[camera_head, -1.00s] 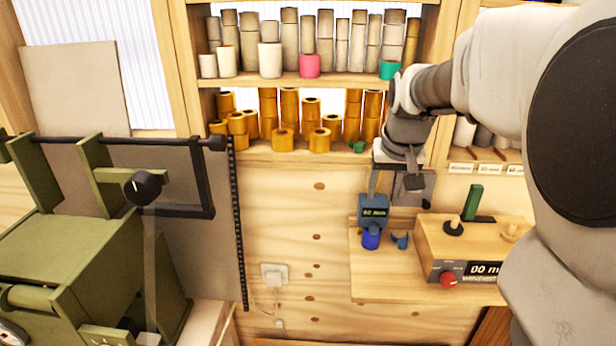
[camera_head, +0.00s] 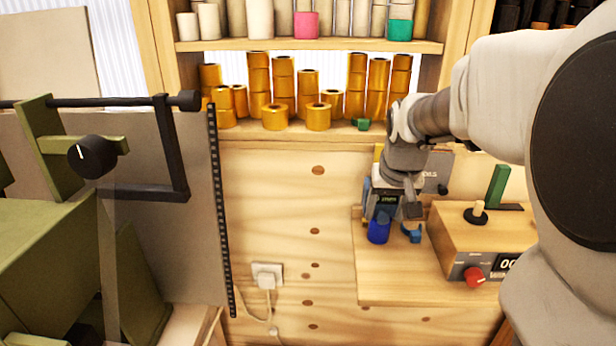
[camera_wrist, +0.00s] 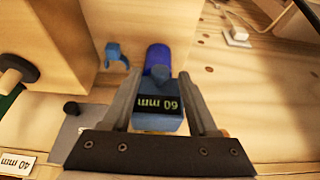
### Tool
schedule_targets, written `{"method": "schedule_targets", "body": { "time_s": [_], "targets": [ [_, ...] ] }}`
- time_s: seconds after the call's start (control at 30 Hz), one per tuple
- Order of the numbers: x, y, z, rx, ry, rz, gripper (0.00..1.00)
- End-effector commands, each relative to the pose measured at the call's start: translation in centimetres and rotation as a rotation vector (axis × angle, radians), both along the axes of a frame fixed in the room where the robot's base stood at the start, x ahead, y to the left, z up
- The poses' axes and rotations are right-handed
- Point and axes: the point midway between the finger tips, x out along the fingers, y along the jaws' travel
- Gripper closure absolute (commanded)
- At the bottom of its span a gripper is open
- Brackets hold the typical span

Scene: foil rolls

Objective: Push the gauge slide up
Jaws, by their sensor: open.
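The gauge slide (camera_wrist: 158,122) is a blue block with a dark display that reads "60 mm", upside down in the wrist view. In the head view the gauge slide (camera_head: 384,207) is partly hidden behind my gripper (camera_head: 396,210). A darker blue cylinder (camera_head: 378,231) is just below the slide; the cylinder also shows in the wrist view (camera_wrist: 158,58). My gripper (camera_wrist: 159,84) is open, with one finger on each side of the slide. I cannot tell whether the fingers touch it.
A small blue clip-like piece (camera_head: 411,233) is beside the cylinder on the wooden ledge (camera_head: 400,285). A wooden box with a red knob (camera_head: 474,277) stands to the right. Shelves of gold rolls (camera_head: 275,117) are above. A green machine (camera_head: 50,250) stands at left.

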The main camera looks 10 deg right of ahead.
Motion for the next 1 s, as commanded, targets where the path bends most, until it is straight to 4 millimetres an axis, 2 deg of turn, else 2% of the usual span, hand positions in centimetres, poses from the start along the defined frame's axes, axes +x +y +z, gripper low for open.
{"method": "schedule_targets", "body": {
  "time_s": [0.1,0.43,0.7,0.77,1.0],
  "targets": [
    [-0.09,0.0,-0.61,0.0,0.0,0.0,0.4],
    [-0.11,0.0,-0.62,0.0,0.0,0.0,0.42],
    [-0.1,0.0,-0.61,0.0,0.0,0.0,0.91],
    [-0.1,0.0,-0.61,0.0,0.0,0.0,1.0],
    [-0.1,0.0,-0.61,0.0,0.0,0.0,1.0]
  ]
}}
